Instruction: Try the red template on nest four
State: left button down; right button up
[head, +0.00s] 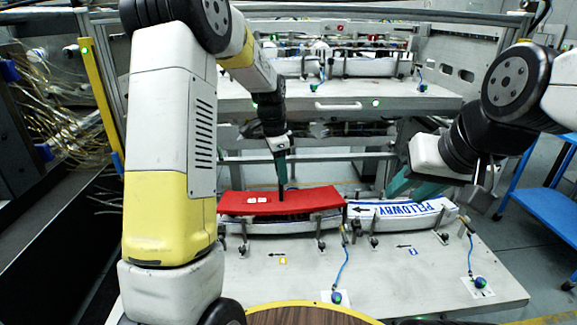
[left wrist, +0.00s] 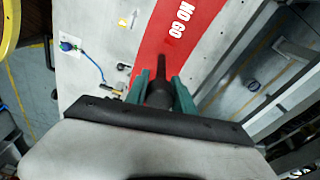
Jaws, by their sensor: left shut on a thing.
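The red template (head: 300,203) is a long, slightly curved strip with a dark upright handle. It lies over the left nest (head: 290,226) on the front shelf; I cannot tell whether it touches what is below. In the left wrist view the red template (left wrist: 160,48) shows white "NO GO" lettering. My left gripper (head: 281,176) is shut on its dark handle, which also shows between the green fingers (left wrist: 160,82). My right gripper (head: 412,187) is by the blue-lettered white label stack (head: 425,209) in the right nest; its finger gap is unclear. The nest numbers are too small to read.
Metal posts and clamps stand around the nests. Blue cables run to green-lit buttons (head: 480,282) on the pale shelf (head: 380,280). An upper shelf (head: 330,92) with more nests is behind. A blue cart (head: 550,208) stands at the right.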

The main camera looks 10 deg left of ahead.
pick_arm(q)
jog(key=shift+f, duration=0.1)
jog(key=c, duration=1)
grip_release()
jog(key=r, duration=0.5)
jog(key=a+r, duration=0.1)
jog(key=r, duration=0.1)
jog(key=shift+s+r, duration=0.15)
jog(key=s+r+n+t, duration=0.2)
jog(key=s+n, duration=0.2)
jog(key=s, duration=0.5)
jog(key=s+r+n+t, duration=0.1)
jog(key=s+r+n, duration=0.2)
jog(key=s, duration=0.5)
jog(key=s+a+r+n+t+h, duration=0.1)
jog(key=s+r+n+t, duration=0.1)
jog(key=s+n, duration=0.3)
jog(key=s, duration=0.4)
jog(key=shift+s+r+n+t, duration=0.3)
jog(key=shift+s+r+n, duration=0.05)
jog(key=shift+n, duration=0.05)
